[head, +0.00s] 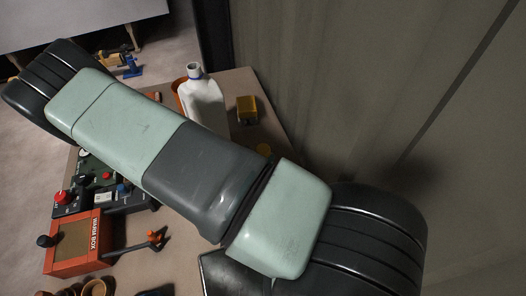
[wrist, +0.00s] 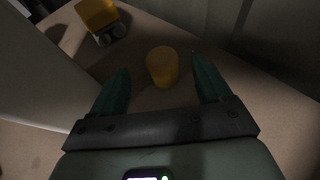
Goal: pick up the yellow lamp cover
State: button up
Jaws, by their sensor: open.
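The yellow lamp cover (wrist: 162,67) is a small, plain yellow cylinder standing on the bench top in the wrist view. My gripper (wrist: 161,64) is open, with one dark green finger to the left of the cover and one to the right. There is a gap on both sides in the picture and nothing is held. I cannot tell how far the fingertips are above the bench. In the head view my arm hides the gripper.
A yellow block-like thing with grey round parts (wrist: 98,17) stands beyond the cover, also in the head view (head: 247,109). A white bottle (head: 205,103) stands near it, its pale side (wrist: 28,75) at the wrist view's left. An orange box (head: 78,243) is at front left. A wall rises behind.

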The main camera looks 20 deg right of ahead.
aim_at(263, 149)
jog(key=x, duration=0.7)
jog(key=shift+w+d+f, duration=0.1)
jog(key=shift+w+d, duration=0.05)
jog(key=shift+d, duration=0.1)
jog(key=shift+c, duration=0.4)
jog(key=c, duration=0.9)
